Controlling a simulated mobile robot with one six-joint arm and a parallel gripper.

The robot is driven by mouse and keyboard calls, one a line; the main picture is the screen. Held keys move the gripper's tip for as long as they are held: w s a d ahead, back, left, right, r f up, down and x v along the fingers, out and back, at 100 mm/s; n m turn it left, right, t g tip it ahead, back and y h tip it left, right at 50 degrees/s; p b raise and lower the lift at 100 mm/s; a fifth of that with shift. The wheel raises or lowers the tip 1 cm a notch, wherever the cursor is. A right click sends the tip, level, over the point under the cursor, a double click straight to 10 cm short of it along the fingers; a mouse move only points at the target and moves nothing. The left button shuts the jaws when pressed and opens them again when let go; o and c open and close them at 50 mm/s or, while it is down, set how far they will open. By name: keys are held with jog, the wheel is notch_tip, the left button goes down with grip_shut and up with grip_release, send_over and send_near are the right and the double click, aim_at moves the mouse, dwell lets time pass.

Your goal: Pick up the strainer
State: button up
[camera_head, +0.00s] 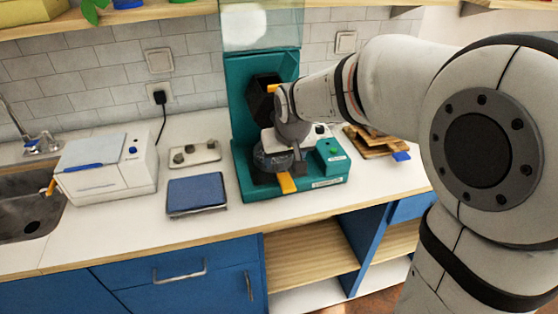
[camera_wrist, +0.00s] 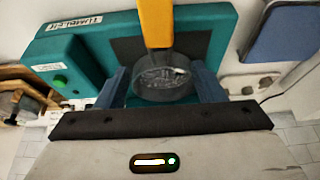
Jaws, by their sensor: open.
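The strainer (camera_wrist: 162,82) looks like a dark grey round basket with an orange-yellow handle. In the wrist view it lies between the two fingers of my gripper (camera_wrist: 159,76), which is open, with one finger on each side. I cannot tell whether either finger touches it. In the head view the strainer (camera_head: 268,161) sits low on the teal machine (camera_head: 240,130), its handle pointing toward the front edge. My gripper (camera_head: 284,150) is over it and hides part of it.
A green button box (camera_head: 331,152) is on the machine's right. A blue-topped scale-like pad (camera_head: 196,192) and a white box appliance (camera_head: 105,170) are to the left. Stacked wooden boards (camera_head: 372,142) lie to the right. The counter's front strip is clear.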

aim_at(281, 167)
jog(key=x, duration=0.6)
jog(key=shift+w+a+f, duration=0.1)
jog(key=shift+w+f, duration=0.15)
jog(key=shift+c, duration=0.5)
jog(key=c, duration=1.3)
